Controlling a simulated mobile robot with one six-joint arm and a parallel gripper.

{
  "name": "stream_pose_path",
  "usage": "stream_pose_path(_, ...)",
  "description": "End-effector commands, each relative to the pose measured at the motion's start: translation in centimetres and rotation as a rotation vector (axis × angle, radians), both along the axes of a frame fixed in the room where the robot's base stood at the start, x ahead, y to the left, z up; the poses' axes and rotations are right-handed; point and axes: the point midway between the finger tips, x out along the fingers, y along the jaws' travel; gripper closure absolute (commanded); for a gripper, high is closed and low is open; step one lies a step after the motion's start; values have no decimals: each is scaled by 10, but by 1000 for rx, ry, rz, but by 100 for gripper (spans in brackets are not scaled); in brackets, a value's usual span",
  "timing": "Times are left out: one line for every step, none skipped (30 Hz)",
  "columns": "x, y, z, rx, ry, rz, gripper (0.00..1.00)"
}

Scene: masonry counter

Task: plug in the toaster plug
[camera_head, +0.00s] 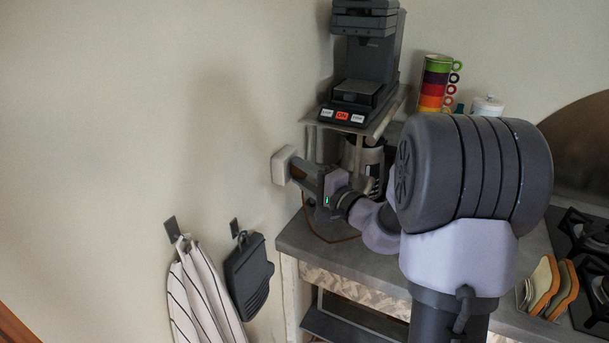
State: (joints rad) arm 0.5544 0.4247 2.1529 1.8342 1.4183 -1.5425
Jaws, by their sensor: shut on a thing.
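A white wall socket (283,165) sits on the wall left of the counter. My gripper (298,173) is at the socket, its fingertips right against or just in front of its face. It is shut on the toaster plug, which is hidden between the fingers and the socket. I cannot tell whether the plug's pins are in the socket. A thin brown cord (330,241) loops below my gripper at the counter's left end. A metal appliance, perhaps the toaster (368,160), stands behind my arm under the shelf and is partly hidden.
A dark coffee machine (365,60) stands on a small shelf (385,118) above the gripper. Stacked coloured cups (435,82) and a white lidded jar (487,106) are behind my arm. A hob (590,240) is at right.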

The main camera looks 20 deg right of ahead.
Motion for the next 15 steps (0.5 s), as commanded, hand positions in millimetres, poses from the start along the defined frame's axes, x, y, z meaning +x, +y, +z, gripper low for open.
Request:
stream_pose_path(1,1,1,0,-2,2,100)
stream_pose_path(1,1,1,0,-2,2,100)
stream_pose_path(1,1,1,0,-2,1,56)
stream_pose_path(1,1,1,0,-2,1,50)
stream_pose_path(1,1,1,0,-2,1,45)
stream_pose_path(1,1,1,0,-2,1,39)
stream_pose_path(1,1,1,-1,-1,1,39)
stream_pose_path(1,1,1,-1,-1,1,39)
stream_pose_path(0,1,1,-1,-1,1,39)
stream_pose_path(0,1,1,-1,-1,1,39)
stream_pose_path(0,1,1,-1,-1,1,39)
stream_pose_path(0,1,1,-1,-1,1,39)
stream_pose_path(0,1,1,-1,-1,1,39)
stream_pose_path(0,0,1,-1,-1,1,39)
stream_pose_path(-1,0,0,-1,-1,1,39)
